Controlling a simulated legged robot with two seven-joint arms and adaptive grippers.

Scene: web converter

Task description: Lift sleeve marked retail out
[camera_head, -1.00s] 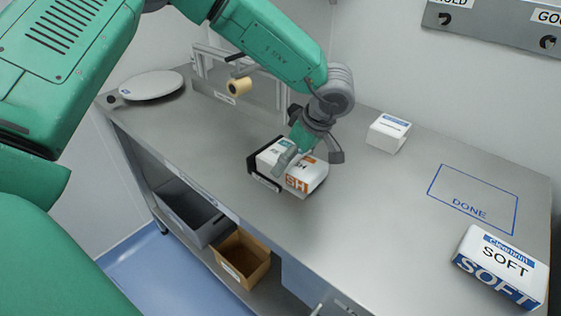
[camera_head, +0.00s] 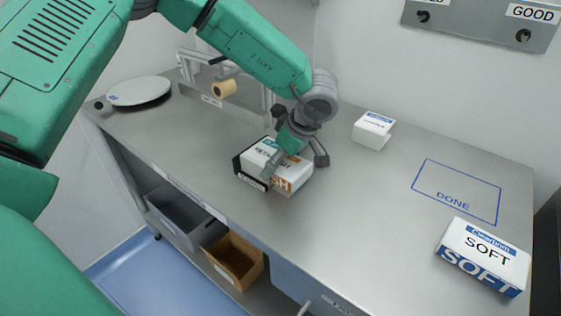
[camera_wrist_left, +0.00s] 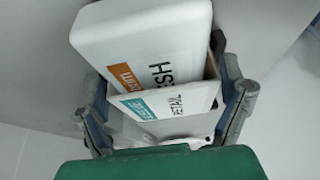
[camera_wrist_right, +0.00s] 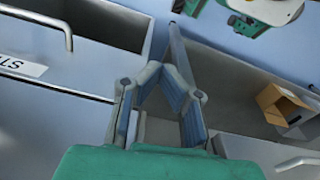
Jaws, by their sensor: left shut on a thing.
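My left gripper (camera_head: 290,165) is shut on the sleeve marked RETAIL (camera_wrist_left: 170,110), a white piece with a teal patch in the left wrist view. Beside it, a white pack (camera_wrist_left: 140,35) with an orange patch and "HSH"-like lettering lies between the same fingers. In the head view the orange-marked pack (camera_head: 283,184) sits by a black labelled holder (camera_head: 248,176) on the steel bench. The fingers partly hide the sleeve there, and I cannot tell if it is raised. My right gripper (camera_wrist_right: 163,72) looks shut and empty below the bench, near drawers.
A blue outline marked DONE (camera_head: 456,190) is clear on the bench (camera_head: 350,215). A SOFT pack (camera_head: 484,256) stands in front of it, and a small white box (camera_head: 372,130) behind. A round plate (camera_head: 139,90) and a roll fixture (camera_head: 224,88) stand at back left. A cardboard bin (camera_head: 235,265) is below.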

